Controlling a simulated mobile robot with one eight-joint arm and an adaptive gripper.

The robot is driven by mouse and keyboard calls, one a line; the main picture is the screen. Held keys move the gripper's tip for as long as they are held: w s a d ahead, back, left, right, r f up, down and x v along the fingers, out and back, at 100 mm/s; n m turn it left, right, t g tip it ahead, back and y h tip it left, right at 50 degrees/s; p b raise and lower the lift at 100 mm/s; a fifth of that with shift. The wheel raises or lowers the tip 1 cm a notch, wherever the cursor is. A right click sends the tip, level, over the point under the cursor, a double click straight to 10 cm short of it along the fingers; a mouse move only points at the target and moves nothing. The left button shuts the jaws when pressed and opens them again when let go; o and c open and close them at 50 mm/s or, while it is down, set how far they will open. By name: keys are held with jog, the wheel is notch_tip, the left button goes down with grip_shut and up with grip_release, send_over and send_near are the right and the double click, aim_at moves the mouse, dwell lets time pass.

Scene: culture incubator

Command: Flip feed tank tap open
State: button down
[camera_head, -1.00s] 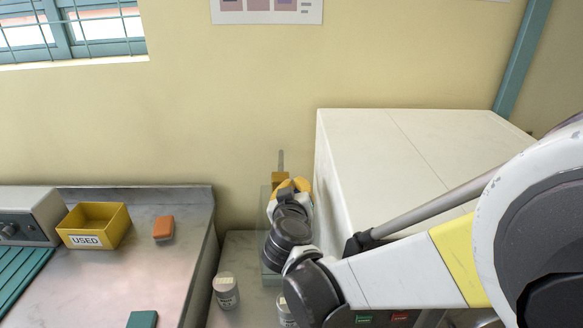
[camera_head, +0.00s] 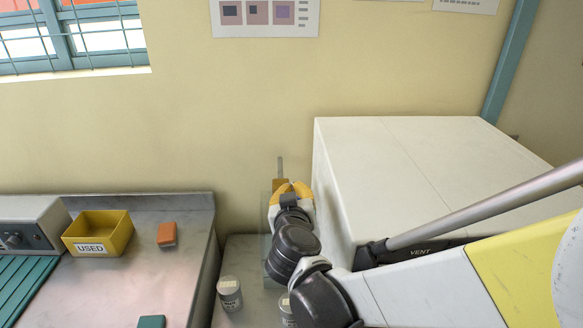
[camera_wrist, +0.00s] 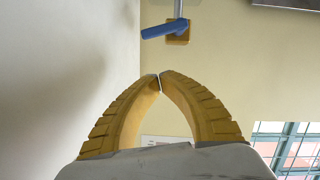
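The tap shows in the wrist view as a blue lever (camera_wrist: 165,29) on a brass-coloured body (camera_wrist: 179,40) with a grey pipe. The lever lies crosswise to the pipe, slightly slanted. In the head view the brass body (camera_head: 280,184) and a thin upright pipe (camera_head: 280,166) stand just behind my gripper; the lever is hidden there. In the wrist view the tips are apart from the lever. My gripper (camera_head: 292,186) hides most of a translucent tank (camera_head: 267,245).
A large white cabinet (camera_head: 390,165) stands close to the right of my gripper. Lidded jars (camera_head: 229,293) stand on the lower bench in front. On the left counter are a yellow USED bin (camera_head: 98,233) and an orange block (camera_head: 166,234). The wall is behind the tap.

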jog(key=p+v, duration=0.1)
jog(key=v, duration=0.4)
jog(key=shift+s, duration=0.1)
